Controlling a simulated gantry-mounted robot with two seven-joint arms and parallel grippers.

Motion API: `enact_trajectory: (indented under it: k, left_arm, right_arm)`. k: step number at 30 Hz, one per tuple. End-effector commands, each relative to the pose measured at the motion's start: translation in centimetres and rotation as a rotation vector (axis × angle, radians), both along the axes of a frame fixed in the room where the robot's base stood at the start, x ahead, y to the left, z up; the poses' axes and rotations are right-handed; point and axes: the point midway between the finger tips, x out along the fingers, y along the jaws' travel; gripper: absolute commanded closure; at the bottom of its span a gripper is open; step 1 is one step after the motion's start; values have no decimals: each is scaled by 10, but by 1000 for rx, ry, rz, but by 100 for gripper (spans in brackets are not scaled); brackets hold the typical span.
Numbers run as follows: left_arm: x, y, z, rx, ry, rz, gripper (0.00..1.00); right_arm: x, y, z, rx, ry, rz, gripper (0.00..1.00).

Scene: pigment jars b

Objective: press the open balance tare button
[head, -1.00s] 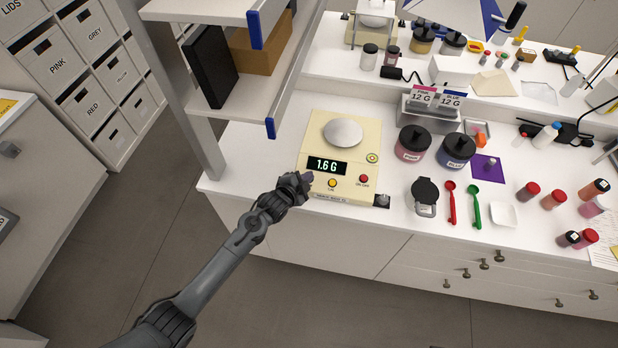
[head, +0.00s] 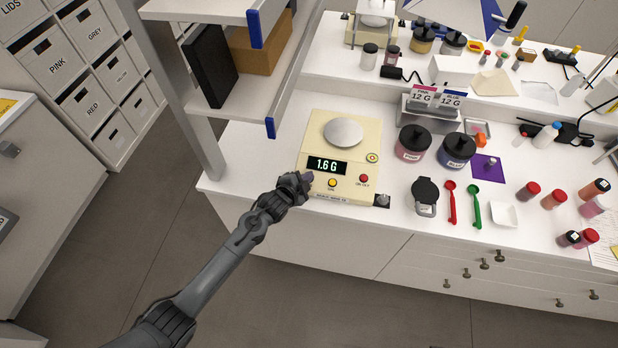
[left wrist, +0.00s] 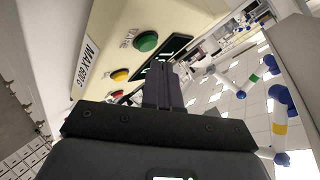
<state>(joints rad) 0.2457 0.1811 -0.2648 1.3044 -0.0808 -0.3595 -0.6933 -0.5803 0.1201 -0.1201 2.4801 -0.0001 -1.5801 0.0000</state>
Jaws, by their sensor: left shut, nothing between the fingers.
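The cream balance (head: 314,190) stands near the bench's front left edge. Its lit display (head: 327,166) reads 1.6 G and its round pan (head: 343,132) is empty. A green button (left wrist: 147,41) lettered TARE shows in the left wrist view, with a yellow button (left wrist: 120,75) and a red button (left wrist: 117,94) beside it. In the head view my left gripper (head: 306,179) is at the balance's front left corner and hides the green button. Its fingers are shut and empty, and in the left wrist view (left wrist: 164,65) they appear beside the green button; contact cannot be told. My right gripper is out of view.
A pink jar (head: 414,144) and a blue jar (head: 458,151) stand right of the balance. A shelf post (head: 204,135) rises left of the balance. Another balance (head: 372,30) stands behind.

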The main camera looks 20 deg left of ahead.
Motion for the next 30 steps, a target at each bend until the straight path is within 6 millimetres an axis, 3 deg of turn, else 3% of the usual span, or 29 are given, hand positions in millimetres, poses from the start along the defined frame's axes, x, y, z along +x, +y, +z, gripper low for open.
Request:
enact_trajectory:
  k: [30]
  left_arm:
    - [4,1,-10,0,-1,1,100]
  right_arm:
    - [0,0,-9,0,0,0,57]
